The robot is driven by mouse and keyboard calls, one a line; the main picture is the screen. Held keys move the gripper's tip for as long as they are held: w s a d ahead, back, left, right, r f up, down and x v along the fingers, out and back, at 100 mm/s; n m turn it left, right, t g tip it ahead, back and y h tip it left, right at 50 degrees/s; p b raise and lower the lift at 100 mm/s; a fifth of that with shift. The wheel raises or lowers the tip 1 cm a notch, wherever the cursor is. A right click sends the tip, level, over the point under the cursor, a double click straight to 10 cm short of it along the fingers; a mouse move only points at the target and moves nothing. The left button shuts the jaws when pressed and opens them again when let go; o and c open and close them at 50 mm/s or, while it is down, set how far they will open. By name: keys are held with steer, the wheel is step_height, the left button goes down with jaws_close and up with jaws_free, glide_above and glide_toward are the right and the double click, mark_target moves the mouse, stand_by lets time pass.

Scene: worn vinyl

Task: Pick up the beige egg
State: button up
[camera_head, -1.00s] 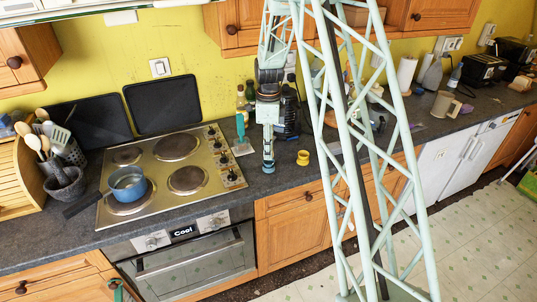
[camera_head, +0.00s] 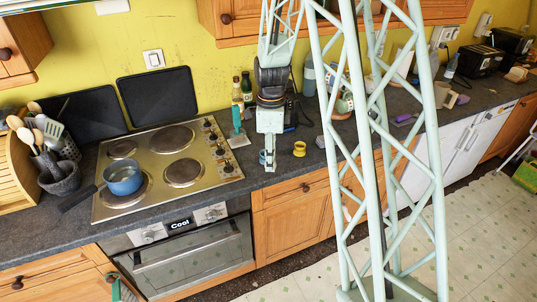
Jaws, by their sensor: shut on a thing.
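My gripper (camera_head: 268,161) points down at the end of my pale green arm, close above the front edge of the dark worktop (camera_head: 205,218), right of the hob. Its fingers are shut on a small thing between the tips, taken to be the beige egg. The fingers cover most of it and it is too small to make out. No other beige egg can be made out on the worktop.
A yellow ring-shaped object (camera_head: 299,149) stands just right of my gripper. A teal-handled tool (camera_head: 237,127) and bottles (camera_head: 246,88) are to the left. The hob (camera_head: 152,195) holds a blue pan (camera_head: 123,178). A mug (camera_head: 444,97) stands farther right.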

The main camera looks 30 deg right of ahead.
steer(key=shift+s+a+r, duration=0.1)
steer(key=shift+s+a, duration=0.15)
steer(key=shift+s, duration=0.35)
steer(key=shift+s+a+r, duration=0.1)
steer(key=shift+s+a, duration=0.1)
steer(key=shift+s, duration=0.4)
steer(key=w+a+r+p, duration=0.2)
steer(key=w+a+r, duration=0.35)
steer(key=a, duration=0.75)
steer(key=w+a+r+p, duration=0.2)
steer(key=w+a+p, duration=0.1)
steer(key=w+a, duration=0.8)
steer(key=w+a+p, duration=0.1)
steer(key=w+a, duration=0.3)
steer(key=a, duration=0.5)
steer(key=w+a+p, duration=0.2)
steer(key=w+a, duration=0.2)
steer(key=a, duration=0.5)
steer(key=w+a+p, duration=0.1)
steer(key=w+a, duration=0.2)
steer(key=a, duration=0.6)
steer(key=shift+w+a+f, duration=0.15)
steer(key=shift+w+a, duration=0.2)
steer(key=shift+w, duration=0.05)
stand_by(0.4)
steer(key=shift+f, duration=0.2)
steer(key=shift+f, duration=0.5)
